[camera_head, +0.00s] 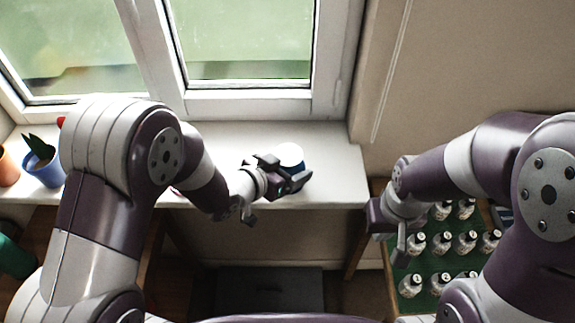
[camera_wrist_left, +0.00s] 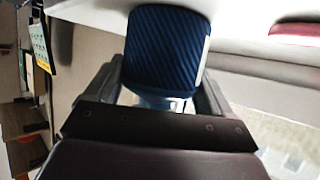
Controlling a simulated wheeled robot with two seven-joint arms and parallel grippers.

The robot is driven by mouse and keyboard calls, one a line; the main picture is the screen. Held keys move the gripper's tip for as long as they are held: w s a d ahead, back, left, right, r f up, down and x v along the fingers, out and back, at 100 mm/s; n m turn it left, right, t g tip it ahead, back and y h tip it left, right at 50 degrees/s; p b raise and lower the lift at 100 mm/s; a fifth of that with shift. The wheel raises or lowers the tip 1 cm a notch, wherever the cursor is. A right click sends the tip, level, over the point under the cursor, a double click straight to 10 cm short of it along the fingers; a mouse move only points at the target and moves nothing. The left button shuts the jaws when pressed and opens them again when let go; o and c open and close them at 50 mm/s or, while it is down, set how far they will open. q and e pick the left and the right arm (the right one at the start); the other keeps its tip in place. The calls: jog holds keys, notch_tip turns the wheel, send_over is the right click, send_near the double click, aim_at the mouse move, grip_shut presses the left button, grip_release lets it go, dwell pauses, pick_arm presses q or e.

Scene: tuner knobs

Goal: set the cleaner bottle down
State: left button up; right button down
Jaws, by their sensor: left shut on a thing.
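A blue ribbed thing (camera_wrist_left: 166,50), which I take to be the cleaner bottle, is between my left gripper's fingers (camera_wrist_left: 160,92) in the left wrist view. A pale strip shows on its right side.
A green tray (camera_head: 432,257) with several small white-labelled bottles lies at the right. A blue pot (camera_head: 46,172) with a plant and an orange pot (camera_head: 7,166) stand at the sill's left end. The window frame (camera_head: 250,104) rises behind. The sill right of the bottle is clear.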

pick_arm(q)
jog(key=o, duration=1.2)
jog(key=shift+f, duration=0.15)
jog(key=shift+c, duration=0.2)
jog(key=shift+r+p, duration=0.3)
jog(key=shift+r, duration=0.05)
jog(key=p+v, duration=0.1)
jog(key=v, duration=1.1)
jog(key=a+f+n+g+y, duration=0.3)
jog(key=a+f+n+y, duration=0.15)
jog(key=a+y, duration=0.5)
jog(key=s+a+n+g+h, duration=0.1)
jog(key=s+n+g, duration=0.2)
jog(key=s+g, duration=0.2)
jog(key=s, duration=0.2)
jog(key=shift+s+a, duration=0.3)
jog(key=shift+a, duration=0.05)
